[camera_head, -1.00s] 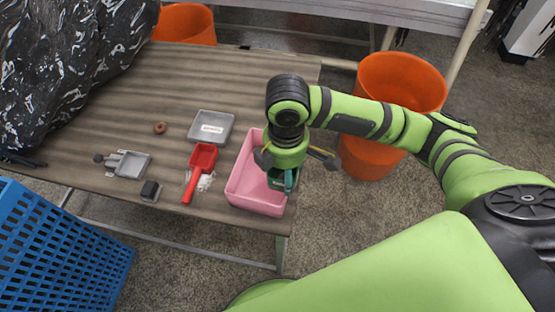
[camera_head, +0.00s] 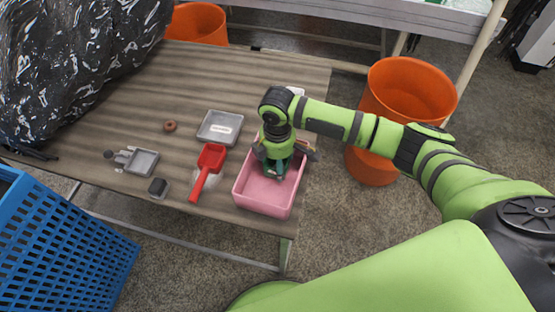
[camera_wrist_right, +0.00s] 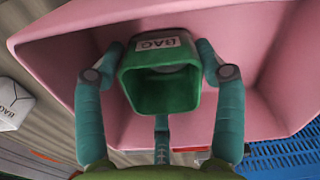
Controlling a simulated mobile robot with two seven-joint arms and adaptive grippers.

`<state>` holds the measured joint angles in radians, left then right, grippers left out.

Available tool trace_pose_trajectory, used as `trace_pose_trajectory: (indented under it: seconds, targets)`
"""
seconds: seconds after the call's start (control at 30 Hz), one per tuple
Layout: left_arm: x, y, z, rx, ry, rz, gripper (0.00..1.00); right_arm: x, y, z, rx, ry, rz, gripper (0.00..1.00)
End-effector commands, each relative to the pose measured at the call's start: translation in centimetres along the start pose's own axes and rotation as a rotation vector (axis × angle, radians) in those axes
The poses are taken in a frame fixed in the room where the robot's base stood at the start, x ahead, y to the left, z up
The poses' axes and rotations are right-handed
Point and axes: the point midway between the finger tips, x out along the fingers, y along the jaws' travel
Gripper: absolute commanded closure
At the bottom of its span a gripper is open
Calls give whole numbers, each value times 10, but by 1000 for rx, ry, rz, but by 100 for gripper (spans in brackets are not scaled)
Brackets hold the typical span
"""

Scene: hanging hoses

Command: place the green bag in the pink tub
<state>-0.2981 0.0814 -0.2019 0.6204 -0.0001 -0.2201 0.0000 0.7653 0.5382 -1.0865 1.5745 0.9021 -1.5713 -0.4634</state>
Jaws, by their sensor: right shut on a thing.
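The green bag (camera_wrist_right: 163,88), a small open-topped pouch labelled BAG, sits between the two teal fingers of my right gripper (camera_wrist_right: 159,60) in the right wrist view. The gripper is shut on it. The pink tub (camera_head: 263,204) stands at the near right corner of the table. My right gripper (camera_head: 277,168) points down over the tub's interior in the head view. The wrist view shows the tub's pink walls (camera_wrist_right: 262,50) around the bag. Whether the bag touches the tub floor cannot be told. The bag is mostly hidden in the head view. My left gripper is not in view.
A red scoop (camera_head: 208,170), a grey tray (camera_head: 219,128) and a grey dustpan-like piece (camera_head: 141,161) lie left of the tub. A white bag (camera_wrist_right: 12,105) shows in the wrist view. Orange bins (camera_head: 410,95) and a blue crate (camera_head: 65,240) stand off the table.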

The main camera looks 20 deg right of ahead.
Motion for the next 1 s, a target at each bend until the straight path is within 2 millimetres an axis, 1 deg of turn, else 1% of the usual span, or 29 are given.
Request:
trace_pose_trajectory:
  seconds: [0.27,0.3,0.33,0.37,0.77,0.87,0.97,1.0]
  targets:
    - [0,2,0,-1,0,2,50,2,0,0,0,1,0,57]
    - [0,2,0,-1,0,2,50,3,0,0,0,1,0,26]
    - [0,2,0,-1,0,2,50,2,0,-1,-1,2,0,14]
    - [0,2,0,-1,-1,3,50,2,0,0,-1,2,0,6]
    - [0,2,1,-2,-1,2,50,0,0,0,0,1,1,6]
    - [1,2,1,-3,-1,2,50,-8,1,-1,-1,3,3,6]
    - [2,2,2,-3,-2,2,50,-25,1,-1,-3,5,4,6]
    - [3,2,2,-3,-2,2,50,-33,1,-1,-2,4,5,6]
